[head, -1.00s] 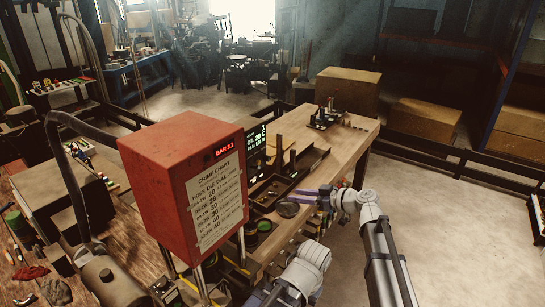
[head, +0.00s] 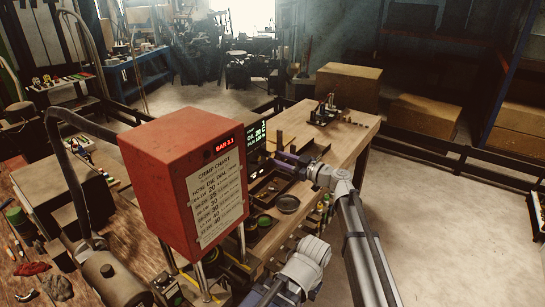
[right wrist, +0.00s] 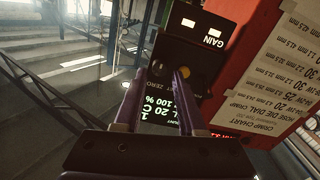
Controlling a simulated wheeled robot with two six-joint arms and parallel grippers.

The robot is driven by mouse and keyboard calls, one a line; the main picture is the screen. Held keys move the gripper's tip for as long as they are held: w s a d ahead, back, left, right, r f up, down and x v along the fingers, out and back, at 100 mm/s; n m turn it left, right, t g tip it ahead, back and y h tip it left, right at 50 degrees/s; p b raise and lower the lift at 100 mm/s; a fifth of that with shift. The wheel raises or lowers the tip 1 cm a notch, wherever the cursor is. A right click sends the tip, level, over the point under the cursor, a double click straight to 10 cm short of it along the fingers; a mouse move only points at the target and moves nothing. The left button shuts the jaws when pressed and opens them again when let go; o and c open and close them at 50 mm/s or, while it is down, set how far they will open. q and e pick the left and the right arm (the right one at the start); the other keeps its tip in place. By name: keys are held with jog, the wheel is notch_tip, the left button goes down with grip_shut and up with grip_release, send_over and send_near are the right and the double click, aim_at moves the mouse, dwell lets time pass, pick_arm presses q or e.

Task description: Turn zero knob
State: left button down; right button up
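The dark control box (right wrist: 200,50) shows upside down in the right wrist view, with a GAIN label (right wrist: 212,41). A label reading ZERO (right wrist: 161,87) is between my fingers, with a dark round shape (right wrist: 158,69) beside it that looks like the zero knob. A yellowish round part (right wrist: 185,72) is partly hidden by one fingertip. My right gripper (right wrist: 156,76) is open, its purple fingers apart in front of the box; contact cannot be told. It also shows in the head view (head: 284,158). My left gripper (head: 262,293) is low in the head view, its fingers not clear.
The red crimper housing (head: 185,170) with its crimp chart (head: 216,200) stands close left of my right gripper. A lit display (head: 257,135) is just behind. Open floor lies right.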

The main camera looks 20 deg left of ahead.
aim_at(267, 154)
jog(key=shift+x, duration=1.45)
jog(key=shift+c, duration=0.3)
grip_shut()
